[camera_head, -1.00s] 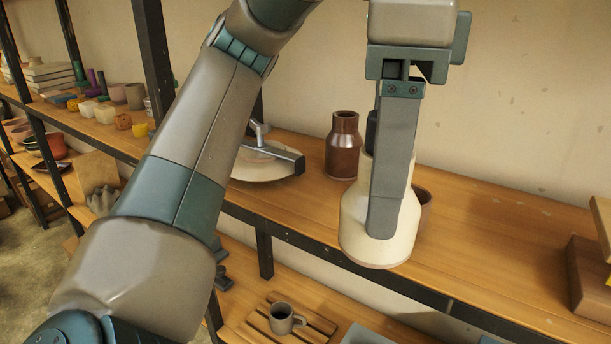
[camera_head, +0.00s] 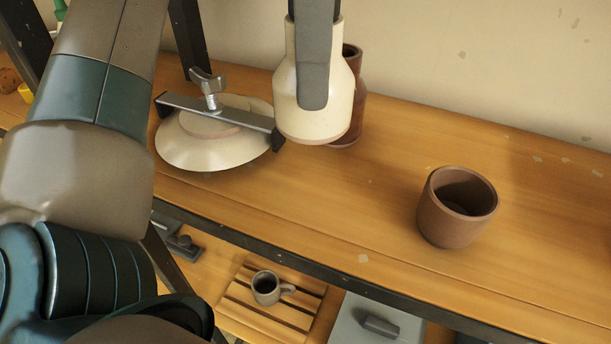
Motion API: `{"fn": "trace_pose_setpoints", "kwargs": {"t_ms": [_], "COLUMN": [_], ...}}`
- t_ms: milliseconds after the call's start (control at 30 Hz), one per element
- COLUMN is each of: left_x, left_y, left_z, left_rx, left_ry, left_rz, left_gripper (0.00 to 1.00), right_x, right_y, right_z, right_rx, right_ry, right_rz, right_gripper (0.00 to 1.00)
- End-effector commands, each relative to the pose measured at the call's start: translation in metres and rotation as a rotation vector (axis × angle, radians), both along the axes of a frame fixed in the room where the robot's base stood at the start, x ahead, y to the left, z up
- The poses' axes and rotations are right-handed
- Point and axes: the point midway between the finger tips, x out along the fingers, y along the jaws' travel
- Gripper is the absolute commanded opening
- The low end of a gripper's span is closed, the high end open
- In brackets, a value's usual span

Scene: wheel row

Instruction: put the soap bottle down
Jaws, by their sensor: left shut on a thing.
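The soap bottle (camera_head: 340,95) is cream with a wide body and a narrower neck, and it stands upright in my left gripper (camera_head: 314,98). One grey finger lies down its near side, and the other finger is hidden behind it. The top of the bottle is cut off by the picture's upper edge. Its base shows over the wooden shelf (camera_head: 330,200), and I cannot tell whether it touches the boards. My right gripper is not in view.
A brown bottle (camera_head: 353,110) stands partly hidden behind the soap bottle. A pale dish with a clamp bar (camera_head: 205,140) lies to the left. A brown cup (camera_head: 447,215) stands to the right, with clear boards between. A grey mug (camera_head: 267,287) sits on the lower shelf.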

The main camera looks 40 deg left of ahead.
Motion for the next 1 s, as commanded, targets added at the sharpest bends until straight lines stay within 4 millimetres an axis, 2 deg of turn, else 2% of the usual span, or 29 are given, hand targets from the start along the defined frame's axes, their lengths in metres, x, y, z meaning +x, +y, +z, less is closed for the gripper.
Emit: {"fn": "trace_pose_setpoints", "kwargs": {"t_ms": [267,600,700,1000], "left_x": [0.000,0.000,0.000,0.000], "left_y": [0.000,0.001,0.000,0.000], "left_z": [-0.006,-0.053,-0.061,-0.063], "left_rx": [0.001,0.001,0.001,0.000], "left_ry": [0.001,0.002,0.001,0.000], "left_rz": [0.001,0.000,0.000,0.001], "left_gripper": [0.28,0.28,0.28,0.28], "right_x": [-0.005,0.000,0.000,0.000], "right_y": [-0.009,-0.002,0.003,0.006], "right_z": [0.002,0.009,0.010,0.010], "right_rx": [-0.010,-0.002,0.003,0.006], "right_ry": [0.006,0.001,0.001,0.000], "right_rz": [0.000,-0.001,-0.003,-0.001], "right_gripper": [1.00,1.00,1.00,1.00]}}
